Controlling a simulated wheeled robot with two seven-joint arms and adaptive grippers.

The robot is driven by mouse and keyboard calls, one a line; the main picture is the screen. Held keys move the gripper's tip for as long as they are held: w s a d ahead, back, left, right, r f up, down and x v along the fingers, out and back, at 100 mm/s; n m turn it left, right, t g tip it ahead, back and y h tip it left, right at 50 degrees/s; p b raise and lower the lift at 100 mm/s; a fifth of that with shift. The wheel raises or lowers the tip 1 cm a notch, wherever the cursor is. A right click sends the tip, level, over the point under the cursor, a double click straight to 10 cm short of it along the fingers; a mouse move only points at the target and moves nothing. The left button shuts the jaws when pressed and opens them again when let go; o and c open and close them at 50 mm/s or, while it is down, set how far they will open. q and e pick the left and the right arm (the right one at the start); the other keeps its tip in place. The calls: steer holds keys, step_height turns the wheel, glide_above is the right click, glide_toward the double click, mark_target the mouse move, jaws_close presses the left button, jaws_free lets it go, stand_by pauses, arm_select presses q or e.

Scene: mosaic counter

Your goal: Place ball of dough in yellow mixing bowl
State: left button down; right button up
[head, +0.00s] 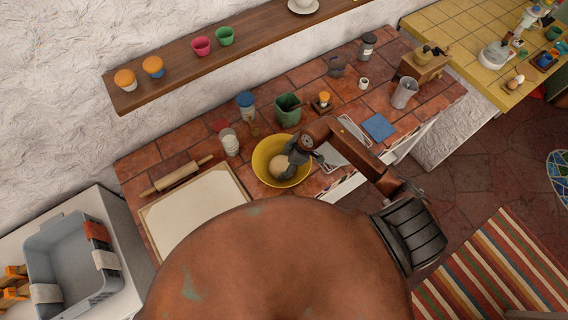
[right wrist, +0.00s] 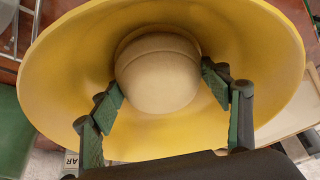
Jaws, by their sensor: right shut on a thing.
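The yellow mixing bowl (head: 262,155) stands on the red tiled counter. It fills most of the right wrist view (right wrist: 70,75). The pale round ball of dough (head: 279,166) is inside the bowl's rim and shows at the middle of the right wrist view (right wrist: 158,75). My right gripper (head: 290,164) reaches into the bowl from the right. Its two fingers (right wrist: 161,92) are shut on the dough, one on each side. I cannot tell whether the dough touches the bowl's floor. My left gripper is not in view.
A pale board (head: 195,215) and a rolling pin (head: 178,176) lie left of the bowl. A green container (head: 288,110) and a white cup (head: 229,142) stand behind it. A blue cloth (head: 379,127) lies to the right. A wooden shelf (head: 190,62) runs along the wall.

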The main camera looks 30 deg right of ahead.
steer(key=o, duration=1.5)
steer(key=shift+c, duration=0.2)
steer(key=b+v, duration=0.1)
steer(key=v, duration=1.1)
steer(key=shift+r, duration=0.1)
